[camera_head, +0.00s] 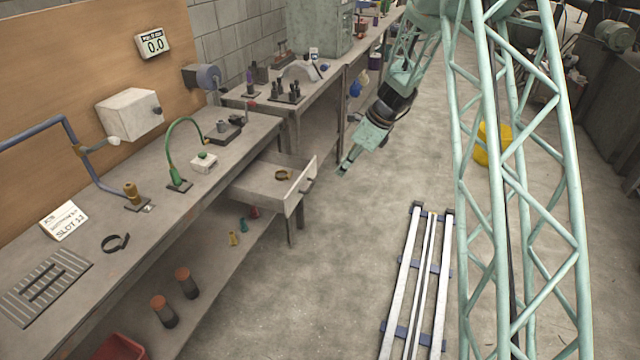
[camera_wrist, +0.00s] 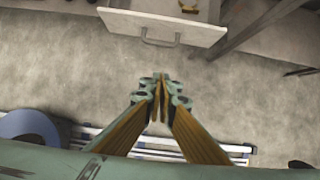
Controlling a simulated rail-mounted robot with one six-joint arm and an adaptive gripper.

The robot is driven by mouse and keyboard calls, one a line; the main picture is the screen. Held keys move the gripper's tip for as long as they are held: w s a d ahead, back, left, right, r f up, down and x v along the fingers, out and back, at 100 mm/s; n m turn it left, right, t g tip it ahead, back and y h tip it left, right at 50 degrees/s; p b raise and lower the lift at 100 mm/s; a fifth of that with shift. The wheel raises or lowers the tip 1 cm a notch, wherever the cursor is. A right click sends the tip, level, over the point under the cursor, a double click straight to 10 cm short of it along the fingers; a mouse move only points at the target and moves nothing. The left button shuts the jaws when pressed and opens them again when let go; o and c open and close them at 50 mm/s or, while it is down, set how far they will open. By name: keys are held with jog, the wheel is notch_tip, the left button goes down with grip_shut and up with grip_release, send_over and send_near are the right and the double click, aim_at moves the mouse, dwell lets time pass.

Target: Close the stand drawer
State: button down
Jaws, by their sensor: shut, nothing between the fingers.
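The stand drawer (camera_head: 270,182) is pulled out from under the bench top in the head view. A brass-coloured ring-like item (camera_head: 284,174) lies inside it. Its front panel has a handle (camera_head: 307,185), which also shows in the wrist view (camera_wrist: 160,41). My gripper (camera_head: 343,168) is in the air to the right of the drawer front, apart from it. In the wrist view my gripper (camera_wrist: 160,80) has its fingers together and empty, below the drawer front (camera_wrist: 165,25) in the picture.
The workbench (camera_head: 150,195) runs along the left with fixtures on it. Its lower shelf (camera_head: 215,265) holds several small items. White rails (camera_head: 420,285) lie on the floor at lower right. The floor in front of the drawer is clear.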

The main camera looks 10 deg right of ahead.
jog(key=shift+f, duration=0.1)
jog(key=w+a+f+b, duration=0.3)
jog(key=w+a+f, duration=0.1)
jog(key=a+f, duration=0.3)
jog(key=shift+w+f, duration=0.3)
jog(key=shift+f, duration=0.2)
dwell(0.4)
dwell(0.5)
